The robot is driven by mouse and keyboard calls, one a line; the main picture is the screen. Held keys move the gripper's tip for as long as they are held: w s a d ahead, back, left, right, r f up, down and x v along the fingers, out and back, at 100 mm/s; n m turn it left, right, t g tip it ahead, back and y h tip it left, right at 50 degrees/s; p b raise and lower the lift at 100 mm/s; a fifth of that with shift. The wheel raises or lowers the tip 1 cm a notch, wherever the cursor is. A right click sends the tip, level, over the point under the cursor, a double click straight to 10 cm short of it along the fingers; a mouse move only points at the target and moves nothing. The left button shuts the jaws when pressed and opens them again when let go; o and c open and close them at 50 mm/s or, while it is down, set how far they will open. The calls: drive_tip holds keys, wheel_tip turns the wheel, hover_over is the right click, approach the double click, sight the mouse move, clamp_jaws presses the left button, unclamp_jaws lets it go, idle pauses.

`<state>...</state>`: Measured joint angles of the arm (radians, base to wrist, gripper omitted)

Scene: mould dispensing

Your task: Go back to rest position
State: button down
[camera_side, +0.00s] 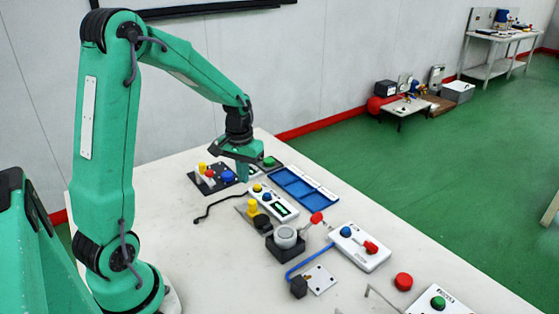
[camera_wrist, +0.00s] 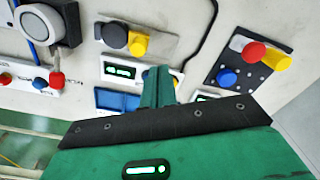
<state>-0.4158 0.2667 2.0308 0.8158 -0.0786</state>
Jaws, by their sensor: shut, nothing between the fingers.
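My gripper (camera_side: 242,172) is green with a black wrist joint. In the side view it hangs above the far part of the white table, fingers pointing down, between the dark panel with coloured knobs and the blue tray. In the wrist view its fingers (camera_wrist: 158,85) are together and hold nothing. They partly cover a white box with a small green display (camera_wrist: 121,71). The gap between the fingertips and the table is hard to judge.
A dark panel with knobs (camera_side: 198,184), a blue tray (camera_side: 305,188), a display box (camera_side: 282,206), a round grey device (camera_side: 286,236) and a switch box (camera_side: 359,247) stand on the table (camera_side: 215,265). The table's near left part is clear.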

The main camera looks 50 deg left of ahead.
drive_tip(key=s+d+r+m+t, duration=0.5)
drive_tip(key=s+d+r, duration=0.9)
drive_tip(key=d, duration=0.2)
drive_tip(key=shift+r+m, duration=0.2)
drive_tip(key=shift+m, duration=0.1)
